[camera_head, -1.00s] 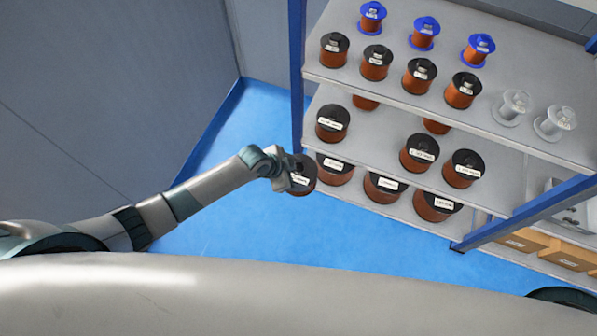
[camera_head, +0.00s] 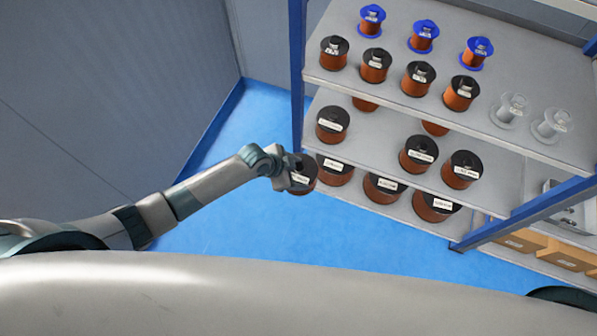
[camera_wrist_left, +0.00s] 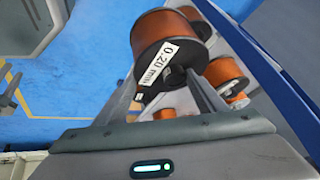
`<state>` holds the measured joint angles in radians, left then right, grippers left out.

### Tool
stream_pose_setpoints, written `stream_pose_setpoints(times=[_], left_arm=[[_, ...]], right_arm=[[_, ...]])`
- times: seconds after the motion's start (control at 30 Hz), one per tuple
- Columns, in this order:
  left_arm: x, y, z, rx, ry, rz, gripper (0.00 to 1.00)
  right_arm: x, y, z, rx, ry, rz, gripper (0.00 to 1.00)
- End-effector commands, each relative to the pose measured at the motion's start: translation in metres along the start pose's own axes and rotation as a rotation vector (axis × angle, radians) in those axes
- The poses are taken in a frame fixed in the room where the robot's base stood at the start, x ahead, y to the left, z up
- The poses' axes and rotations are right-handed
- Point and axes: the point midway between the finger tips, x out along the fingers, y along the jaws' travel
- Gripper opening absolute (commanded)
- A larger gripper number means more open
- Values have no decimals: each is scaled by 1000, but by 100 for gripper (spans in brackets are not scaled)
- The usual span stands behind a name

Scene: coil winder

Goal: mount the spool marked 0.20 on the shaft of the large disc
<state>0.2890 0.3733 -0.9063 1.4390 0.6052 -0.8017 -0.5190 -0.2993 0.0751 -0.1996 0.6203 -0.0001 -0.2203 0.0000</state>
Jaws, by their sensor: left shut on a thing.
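The spool marked 0.20 mm (camera_wrist_left: 147,50) shows in the left wrist view, with a black flange, a white label and copper-coloured wire. My left gripper (camera_wrist_left: 165,90) is shut on it, with a finger on either side of the lower part of its flange. In the head view the spool (camera_head: 303,178) hangs in my left gripper (camera_head: 289,172) beside the left post of the shelf rack, over the blue floor. The gripper partly hides it. My right gripper is not in view. The large disc and its shaft are not in view.
A shelf rack (camera_head: 400,92) on the right holds several black-flanged copper spools, blue-flanged spools (camera_head: 424,36) and two clear empty spools (camera_head: 552,124). Its blue post (camera_head: 297,70) stands close to the held spool. Blue floor (camera_head: 235,225) is open to the left and in front.

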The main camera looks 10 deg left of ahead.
Motion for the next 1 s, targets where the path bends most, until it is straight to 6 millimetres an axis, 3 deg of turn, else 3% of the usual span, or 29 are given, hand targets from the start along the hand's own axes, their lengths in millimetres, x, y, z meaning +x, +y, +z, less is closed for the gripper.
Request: stream_pose_setpoints(times=[0.27, 0.77, 1.0], left_arm=[[-10, -4, -9, 2, 7, -4, 1], [-10, -4, -10, 1, 7, -4, 1], [-14, 3, -27, -7, 9, -7, 1]], right_arm=[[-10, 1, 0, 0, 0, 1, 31], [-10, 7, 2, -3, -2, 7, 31], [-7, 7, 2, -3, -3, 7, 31]])
